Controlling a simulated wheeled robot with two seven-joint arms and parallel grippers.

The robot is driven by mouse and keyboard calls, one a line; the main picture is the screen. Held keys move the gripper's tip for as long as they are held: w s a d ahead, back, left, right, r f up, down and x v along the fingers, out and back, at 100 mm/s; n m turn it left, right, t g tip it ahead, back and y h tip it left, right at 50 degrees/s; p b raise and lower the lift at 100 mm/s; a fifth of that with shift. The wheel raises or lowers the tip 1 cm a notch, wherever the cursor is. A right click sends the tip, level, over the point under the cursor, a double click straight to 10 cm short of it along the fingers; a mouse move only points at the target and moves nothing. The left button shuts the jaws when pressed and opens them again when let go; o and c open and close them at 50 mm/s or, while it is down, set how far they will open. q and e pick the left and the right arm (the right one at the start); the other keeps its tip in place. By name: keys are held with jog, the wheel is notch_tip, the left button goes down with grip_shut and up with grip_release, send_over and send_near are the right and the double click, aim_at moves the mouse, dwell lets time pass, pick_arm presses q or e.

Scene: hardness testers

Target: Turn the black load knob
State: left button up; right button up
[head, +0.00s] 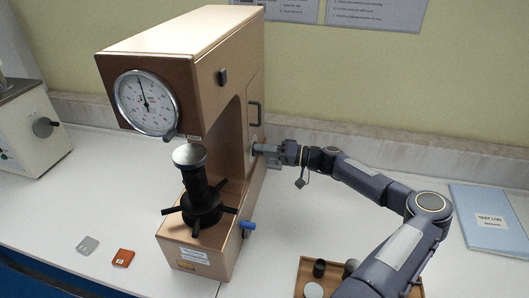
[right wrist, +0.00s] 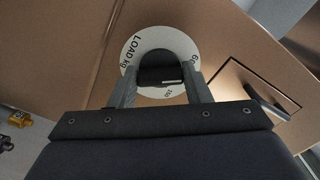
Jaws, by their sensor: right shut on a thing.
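The black load knob (right wrist: 161,70) sits at the centre of a round white dial marked "LOAD kg" (right wrist: 135,52) on the side of the tan hardness tester (head: 222,62). My right gripper (right wrist: 161,85) has one finger on each side of the knob and is shut on it. In the head view my right gripper (head: 262,149) reaches the tester's right side from the right and hides the knob there. A white line shows on the knob's lower part in the right wrist view. My left gripper is in neither view.
A black handle (head: 255,113) is just above my right gripper on the tester's side. A blue-tipped lever (head: 248,225) sticks out lower down. A wooden tray (head: 308,268) with small pieces lies below my right arm. A blue test log (head: 490,219) lies at right.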

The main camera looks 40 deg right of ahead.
jog(key=shift+m, duration=3.3)
jog(key=o, duration=1)
